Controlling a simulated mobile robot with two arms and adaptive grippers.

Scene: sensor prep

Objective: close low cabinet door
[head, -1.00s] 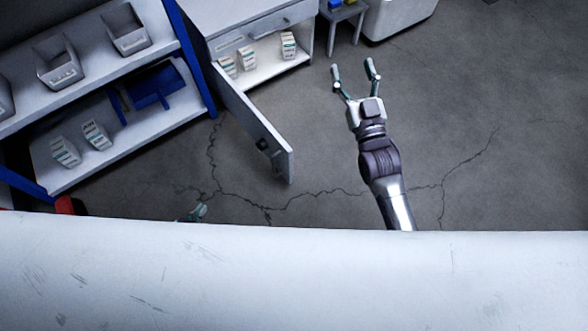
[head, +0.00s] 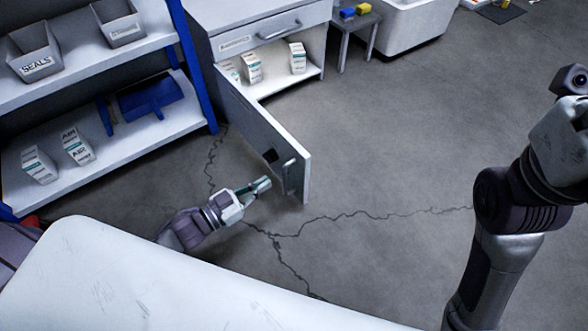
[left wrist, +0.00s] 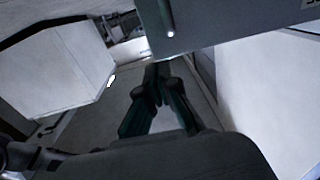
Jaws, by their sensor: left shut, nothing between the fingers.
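The low cabinet (head: 270,50) stands at the back, its door (head: 252,122) swung wide open toward me. The door's bar handle (head: 290,177) is near its free edge. My left gripper (head: 266,184) is shut and empty, just left of the handle end of the door; I cannot tell whether it touches. In the left wrist view, the shut fingers (left wrist: 158,72) point ahead, below a grey panel (left wrist: 235,22) with a bar handle, which looks like the door. My right arm is at the right edge of the head view, its fingers outside the frame.
Boxes (head: 251,68) stand inside the cabinet. A shelf unit (head: 130,150) with bins and a blue dustpan is on the left. A small stool (head: 357,22) and a white tub (head: 412,25) stand right of the cabinet. A white surface (head: 150,285) fills the foreground. The floor right of the door is clear.

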